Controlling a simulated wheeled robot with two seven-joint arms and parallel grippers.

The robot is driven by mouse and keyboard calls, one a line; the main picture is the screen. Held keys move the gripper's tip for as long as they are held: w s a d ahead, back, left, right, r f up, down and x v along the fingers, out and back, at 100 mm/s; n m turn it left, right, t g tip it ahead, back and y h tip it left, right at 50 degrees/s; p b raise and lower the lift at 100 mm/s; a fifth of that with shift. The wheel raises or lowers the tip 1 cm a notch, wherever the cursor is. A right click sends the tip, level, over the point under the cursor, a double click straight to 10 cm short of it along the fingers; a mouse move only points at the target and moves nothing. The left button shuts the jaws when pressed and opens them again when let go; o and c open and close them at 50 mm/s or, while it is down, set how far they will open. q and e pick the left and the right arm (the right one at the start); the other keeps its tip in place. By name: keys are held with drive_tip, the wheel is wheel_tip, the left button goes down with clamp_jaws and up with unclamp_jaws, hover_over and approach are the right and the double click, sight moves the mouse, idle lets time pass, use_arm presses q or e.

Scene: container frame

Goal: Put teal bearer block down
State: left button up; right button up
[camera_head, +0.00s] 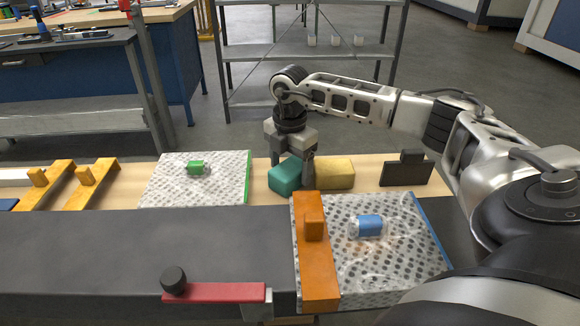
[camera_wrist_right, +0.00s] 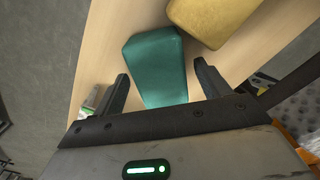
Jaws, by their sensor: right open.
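The teal bearer block (camera_head: 285,179) lies on the light wooden surface, left of a yellow block (camera_head: 335,172). My right gripper (camera_head: 291,165) is directly above and around the teal block, pointing down. In the right wrist view the teal block (camera_wrist_right: 156,68) lies between the two open fingers (camera_wrist_right: 160,88), with a gap on each side. The yellow block (camera_wrist_right: 214,18) sits close to its far end; whether they touch is hard to tell. My left gripper is not in view.
A dotted panel with a green roll (camera_head: 196,168) lies left of the teal block. An orange bar (camera_head: 318,270) and a dotted panel with a blue roll (camera_head: 369,226) are in front. A dark block with a knob (camera_head: 407,170) stands right. Yellow wooden pieces (camera_head: 98,172) lie far left.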

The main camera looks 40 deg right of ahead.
sight(290, 167)
wheel_tip(290, 167, up, 12)
drive_tip(key=shift+f, duration=0.15)
idle(0.6)
